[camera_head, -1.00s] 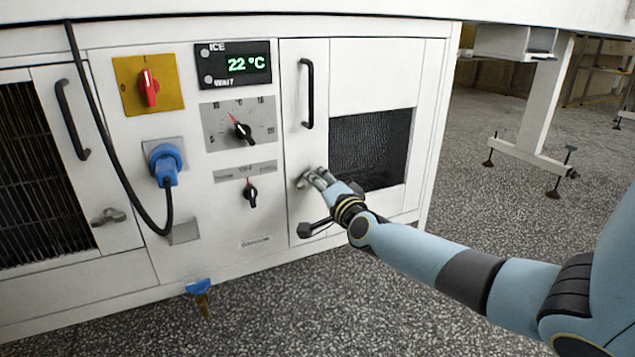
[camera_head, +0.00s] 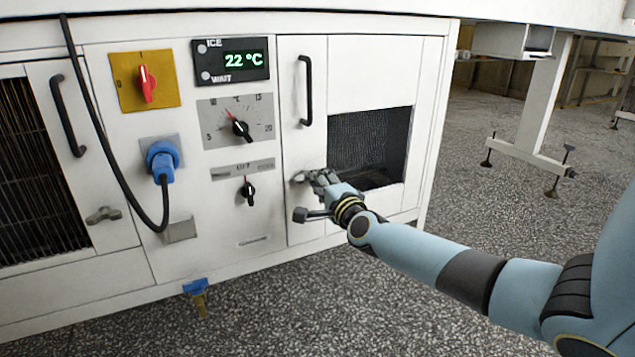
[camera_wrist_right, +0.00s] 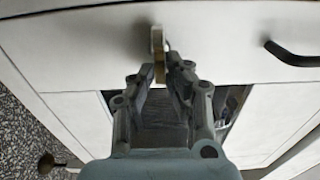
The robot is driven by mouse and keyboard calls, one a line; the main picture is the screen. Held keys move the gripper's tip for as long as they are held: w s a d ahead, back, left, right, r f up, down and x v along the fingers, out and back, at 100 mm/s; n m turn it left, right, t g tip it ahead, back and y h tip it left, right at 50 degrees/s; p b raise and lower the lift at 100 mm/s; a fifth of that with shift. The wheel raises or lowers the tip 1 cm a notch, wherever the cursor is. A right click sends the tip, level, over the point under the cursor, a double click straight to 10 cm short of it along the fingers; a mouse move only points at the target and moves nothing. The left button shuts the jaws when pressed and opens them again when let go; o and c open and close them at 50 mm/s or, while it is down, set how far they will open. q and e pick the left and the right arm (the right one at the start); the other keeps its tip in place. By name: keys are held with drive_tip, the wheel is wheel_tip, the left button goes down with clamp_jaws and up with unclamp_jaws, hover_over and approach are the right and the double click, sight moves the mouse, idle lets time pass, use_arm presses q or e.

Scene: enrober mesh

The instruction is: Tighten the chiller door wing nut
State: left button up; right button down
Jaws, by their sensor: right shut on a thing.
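The chiller door (camera_head: 307,150) is a white panel with a black vertical handle (camera_head: 306,90), and it sits flat in the cabinet front. Its metal wing nut (camera_head: 299,177) is at the door's lower part, left of the dark mesh opening. My right gripper (camera_head: 311,178) is shut on the wing nut from the right and partly covers it. In the right wrist view, the wing nut (camera_wrist_right: 158,42) stands edge-on between the fingertips of the right gripper (camera_wrist_right: 165,72), one wing upright. My left gripper is not in view.
A second wing nut (camera_head: 103,215) is on the left grille door. A blue plug (camera_head: 162,163) with a hanging black cable, dials and a display reading 22 °C fill the middle panel. A blue-handled valve (camera_head: 197,290) sticks out below. Speckled floor is open at right.

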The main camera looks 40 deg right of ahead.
drive_tip(key=shift+f, duration=0.1)
drive_tip(key=c, duration=1.4)
unclamp_jaws()
drive_tip(key=shift+o, duration=0.2)
drive_tip(key=v, duration=1.2)
